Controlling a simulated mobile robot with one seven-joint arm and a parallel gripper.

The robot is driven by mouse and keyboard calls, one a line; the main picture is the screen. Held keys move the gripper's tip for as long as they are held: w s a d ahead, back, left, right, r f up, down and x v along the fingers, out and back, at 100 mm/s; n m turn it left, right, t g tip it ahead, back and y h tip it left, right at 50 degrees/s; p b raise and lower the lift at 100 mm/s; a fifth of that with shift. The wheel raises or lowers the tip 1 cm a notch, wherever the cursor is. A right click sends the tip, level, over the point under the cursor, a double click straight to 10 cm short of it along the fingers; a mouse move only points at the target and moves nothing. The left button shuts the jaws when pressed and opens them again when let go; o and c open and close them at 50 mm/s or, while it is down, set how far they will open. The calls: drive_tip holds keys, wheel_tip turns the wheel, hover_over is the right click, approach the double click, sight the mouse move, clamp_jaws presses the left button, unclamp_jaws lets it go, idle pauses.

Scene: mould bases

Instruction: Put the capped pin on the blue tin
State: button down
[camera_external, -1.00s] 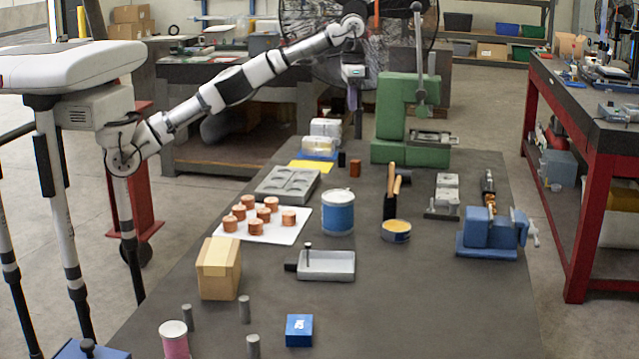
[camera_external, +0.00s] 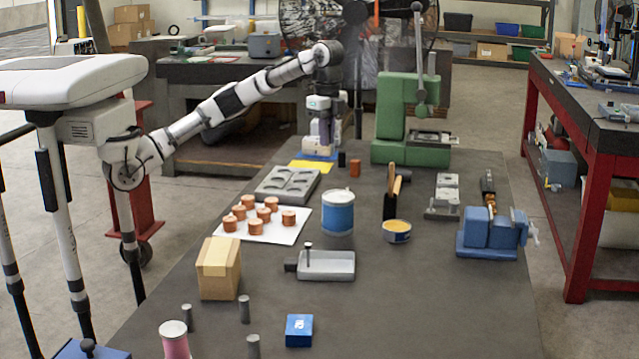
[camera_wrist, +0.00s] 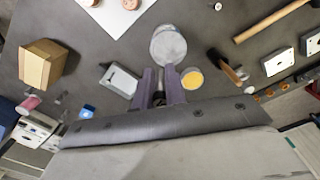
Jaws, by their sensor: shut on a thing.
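The blue tin (camera_external: 338,216) stands upright on the dark table, with a pale lid. Its round lid (camera_wrist: 168,45) shows just beyond my fingers in the wrist view. My gripper (camera_external: 324,138) points down above the back of the table, behind the tin and apart from it. In the wrist view my gripper (camera_wrist: 161,75) has its two purple fingers closed around a small dark thing, mostly hidden between them. I take it for the capped pin (camera_wrist: 159,99), but its shape and cap are not clear. Nothing clearly rests on the tin's lid.
A white sheet with copper pieces (camera_external: 290,236) lies left of the tin. A low tin with yellow contents (camera_external: 397,231) and a hammer (camera_external: 391,200) are right of it. A green press (camera_external: 396,130) stands behind. The front right table is clear.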

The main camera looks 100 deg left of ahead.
sight(327, 195)
wheel_tip(327, 195, down, 13)
drive_tip(key=shift+f+p, duration=0.1)
drive_tip(key=shift+p, duration=0.45)
drive_tip(key=c, duration=1.5)
unclamp_jaws()
drive_tip(key=shift+f, duration=0.1)
drive_tip(key=shift+c, duration=0.2)
drive_tip(key=shift+o, duration=0.4)
wheel_tip(327, 195, up, 12)
drive_tip(key=shift+r+b, duration=0.2)
drive_tip(key=shift+b, duration=0.2)
